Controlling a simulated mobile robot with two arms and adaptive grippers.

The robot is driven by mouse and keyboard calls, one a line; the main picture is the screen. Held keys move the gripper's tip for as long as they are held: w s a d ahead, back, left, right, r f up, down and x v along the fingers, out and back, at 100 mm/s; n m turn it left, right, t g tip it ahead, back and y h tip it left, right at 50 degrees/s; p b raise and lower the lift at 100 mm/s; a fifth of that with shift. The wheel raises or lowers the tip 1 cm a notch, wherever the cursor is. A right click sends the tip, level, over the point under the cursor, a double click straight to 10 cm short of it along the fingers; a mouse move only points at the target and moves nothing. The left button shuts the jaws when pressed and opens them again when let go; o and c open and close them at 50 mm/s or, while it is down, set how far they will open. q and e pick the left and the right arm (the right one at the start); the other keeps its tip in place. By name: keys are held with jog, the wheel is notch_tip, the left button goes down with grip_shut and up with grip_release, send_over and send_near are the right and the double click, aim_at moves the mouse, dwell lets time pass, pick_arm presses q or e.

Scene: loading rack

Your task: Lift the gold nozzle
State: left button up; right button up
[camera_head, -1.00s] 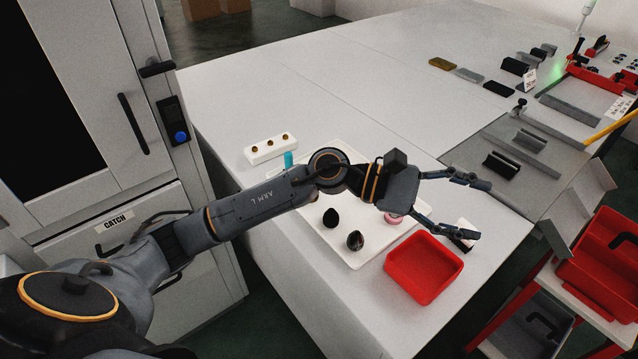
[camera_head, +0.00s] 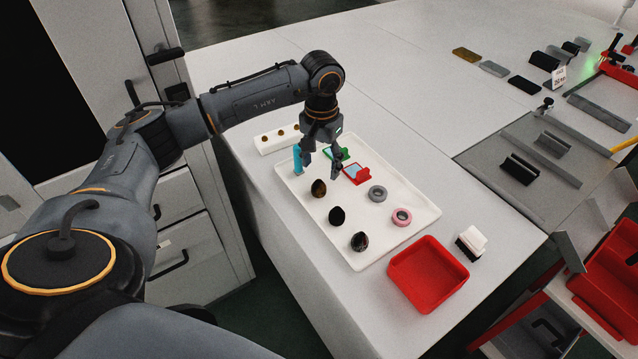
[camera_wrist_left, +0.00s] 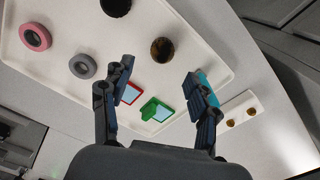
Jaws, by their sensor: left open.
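Several small gold nozzles (camera_head: 280,132) sit in a row in a white block (camera_head: 263,148) behind the white tray's back left edge. In the left wrist view, two gold nozzles (camera_wrist_left: 251,111) show on the white block (camera_wrist_left: 238,101) at right; the rest of the block is hidden by my gripper. My left gripper (camera_head: 320,170) points down over the back of the tray, open and empty, in front and to the right of the block. In the left wrist view my left gripper (camera_wrist_left: 157,72) has its fingers spread, with the block beyond the right finger. My right gripper is not in view.
The white tray (camera_head: 425,214) holds dark egg-shaped pieces (camera_head: 337,215), grey and pink rings (camera_head: 401,217), red and green mirror-like pieces (camera_head: 357,173), and a cyan item (camera_head: 297,158) beside my left finger. A red bin (camera_head: 428,274) stands in front.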

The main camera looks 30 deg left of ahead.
aim_at(319, 180)
pick_arm(q)
jog(key=shift+f, duration=0.8)
jog(key=shift+f+p, duration=0.2)
jog(key=shift+p, duration=0.1)
notch_tip(319, 180, down, 4)
jog(key=shift+s+a+f+p, duration=0.15)
jog(key=shift+f+p, duration=0.05)
jog(key=shift+p, duration=0.95)
jog(key=shift+f, duration=0.25)
jog(key=c, duration=1.2)
